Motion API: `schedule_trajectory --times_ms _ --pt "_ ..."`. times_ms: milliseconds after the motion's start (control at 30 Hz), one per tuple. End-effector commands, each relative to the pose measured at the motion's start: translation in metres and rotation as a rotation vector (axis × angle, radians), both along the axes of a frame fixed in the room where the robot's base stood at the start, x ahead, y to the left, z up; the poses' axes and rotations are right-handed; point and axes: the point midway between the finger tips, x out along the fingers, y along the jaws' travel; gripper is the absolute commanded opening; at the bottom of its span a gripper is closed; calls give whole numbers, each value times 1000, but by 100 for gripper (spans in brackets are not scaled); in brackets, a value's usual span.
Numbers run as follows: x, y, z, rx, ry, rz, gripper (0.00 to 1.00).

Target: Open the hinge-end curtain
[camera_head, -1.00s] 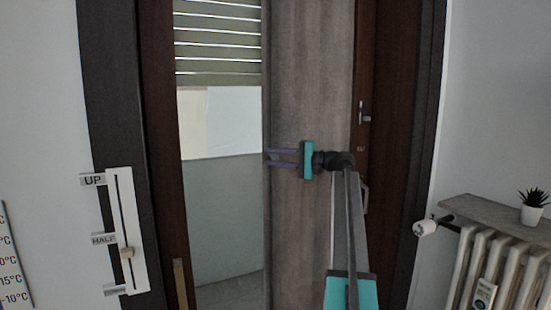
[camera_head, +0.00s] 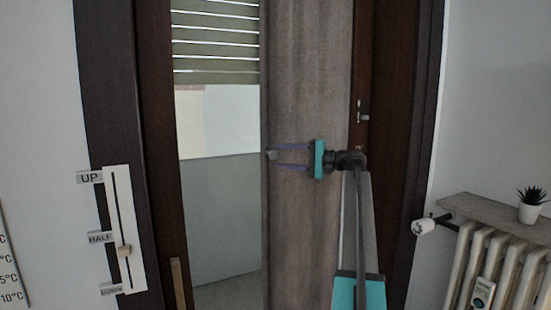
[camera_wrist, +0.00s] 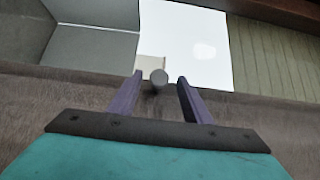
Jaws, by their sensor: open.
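The grey-brown curtain (camera_head: 305,75) hangs over the right part of the glazed door, with the pane bare to its left. A small grey knob (camera_head: 272,154) sits at the curtain's left edge; it also shows in the wrist view (camera_wrist: 159,77). My gripper (camera_head: 280,157) is in front of the curtain, pointing left, with its purple fingers apart. In the wrist view, the gripper (camera_wrist: 160,83) has the knob in line between its fingertips, with a gap on both sides. In the head view the knob lies just past the fingertips.
A slatted shutter (camera_head: 215,45) covers the top of the pane. A slider panel (camera_head: 124,230) marked UP and HALF is on the left wall. Right of the dark door frame (camera_head: 415,110) are a radiator (camera_head: 500,270) and a shelf with a potted plant (camera_head: 531,205).

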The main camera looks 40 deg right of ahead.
Motion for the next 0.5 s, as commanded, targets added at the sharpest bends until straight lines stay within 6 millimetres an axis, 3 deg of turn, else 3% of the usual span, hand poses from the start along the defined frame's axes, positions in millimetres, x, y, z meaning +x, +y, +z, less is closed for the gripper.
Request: schedule_trajectory --times_ms 500 --pt "-67 -42 1 -1 -3 -1 44"
